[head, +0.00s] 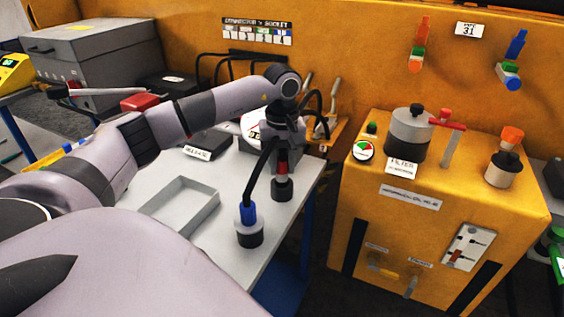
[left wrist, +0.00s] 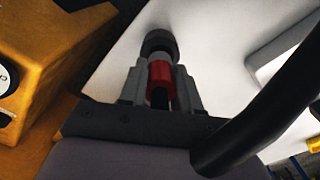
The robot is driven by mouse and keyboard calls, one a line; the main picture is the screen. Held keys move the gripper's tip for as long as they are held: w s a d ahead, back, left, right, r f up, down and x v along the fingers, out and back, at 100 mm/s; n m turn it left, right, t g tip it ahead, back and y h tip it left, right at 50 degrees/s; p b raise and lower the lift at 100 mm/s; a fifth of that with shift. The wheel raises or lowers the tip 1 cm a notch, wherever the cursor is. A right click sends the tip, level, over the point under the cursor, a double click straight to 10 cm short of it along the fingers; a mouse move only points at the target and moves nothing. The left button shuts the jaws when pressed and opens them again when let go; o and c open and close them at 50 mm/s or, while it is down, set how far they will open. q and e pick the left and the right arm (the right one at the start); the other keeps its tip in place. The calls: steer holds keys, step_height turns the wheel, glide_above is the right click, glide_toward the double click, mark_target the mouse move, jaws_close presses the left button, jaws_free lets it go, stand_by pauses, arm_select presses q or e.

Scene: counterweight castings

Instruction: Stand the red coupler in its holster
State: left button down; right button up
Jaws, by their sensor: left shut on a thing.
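My left gripper (head: 282,153) reaches over the white table, pointing down. It is shut on the red coupler (head: 282,169), whose red band shows just below the fingers. A dark round holster (head: 282,190) is directly under the coupler near the table's right edge. I cannot tell whether the coupler is seated in it or only touches its top. In the left wrist view, the red coupler (left wrist: 162,78) is between the two grey fingers (left wrist: 160,88), with a dark round end (left wrist: 159,42) beyond it. My right gripper is not in view.
A blue coupler (head: 248,211) with a black hose stands in a dark holder nearer the front. A shallow grey tray (head: 180,208) lies on the white table (head: 215,238). A yellow cabinet (head: 440,215) with a filter canister (head: 408,135) stands to the right, across a gap.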

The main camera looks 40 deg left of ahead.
mark_target(282, 173)
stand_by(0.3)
arm_select(q)
steer(key=shift+f+b, duration=0.95)
steer(key=shift+f, duration=0.6)
steer(key=c, duration=0.7)
jaws_free()
step_height(282, 173, up, 7)
steer(key=shift+r, duration=0.1)
